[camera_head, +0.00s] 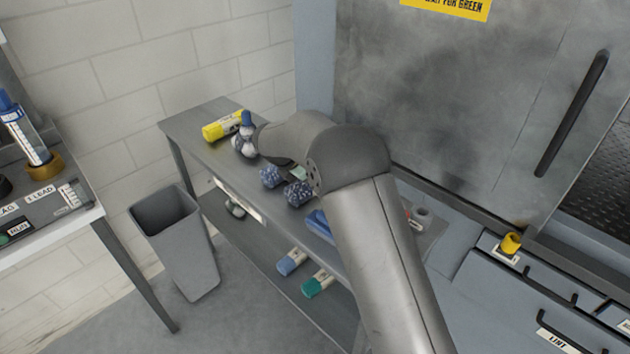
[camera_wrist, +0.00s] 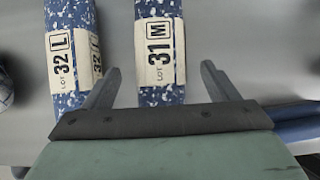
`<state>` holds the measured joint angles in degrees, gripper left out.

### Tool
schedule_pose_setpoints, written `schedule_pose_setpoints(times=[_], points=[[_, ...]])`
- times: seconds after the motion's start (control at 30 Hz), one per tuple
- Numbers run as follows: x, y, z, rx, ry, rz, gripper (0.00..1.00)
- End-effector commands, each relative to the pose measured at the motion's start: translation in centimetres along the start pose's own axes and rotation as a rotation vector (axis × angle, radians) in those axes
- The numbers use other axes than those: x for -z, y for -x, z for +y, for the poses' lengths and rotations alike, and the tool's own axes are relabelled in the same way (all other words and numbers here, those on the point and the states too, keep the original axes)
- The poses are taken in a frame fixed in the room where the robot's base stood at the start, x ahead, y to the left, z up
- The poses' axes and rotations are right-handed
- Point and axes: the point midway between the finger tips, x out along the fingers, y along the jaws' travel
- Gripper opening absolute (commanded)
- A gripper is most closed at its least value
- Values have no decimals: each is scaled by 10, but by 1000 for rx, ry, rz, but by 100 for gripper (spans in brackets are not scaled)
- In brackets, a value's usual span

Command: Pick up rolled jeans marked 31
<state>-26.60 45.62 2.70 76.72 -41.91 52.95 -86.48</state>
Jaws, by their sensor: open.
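The rolled jeans marked 31 (camera_wrist: 160,95) are a blue roll with white speckles and a pale band reading "31 M LOT". In the wrist view they lie ahead of my gripper (camera_wrist: 160,69), whose two fingers are open, one on each side of the roll's near end. No grip on it shows. A like roll marked 32 L (camera_wrist: 68,55) lies to its left, outside the left finger. In the head view two speckled rolls (camera_head: 298,194) show on the grey bench beside my arm; their numbers cannot be read there, and my arm hides my fingers.
A grey bin (camera_head: 180,250) stands left.

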Motion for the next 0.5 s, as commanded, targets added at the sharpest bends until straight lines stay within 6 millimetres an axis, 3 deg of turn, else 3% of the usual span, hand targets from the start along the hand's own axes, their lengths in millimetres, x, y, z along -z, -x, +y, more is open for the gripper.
schedule_pose_setpoints(times=[0.5], points=[[-8,-53,-2,-1,-2,0,81]])
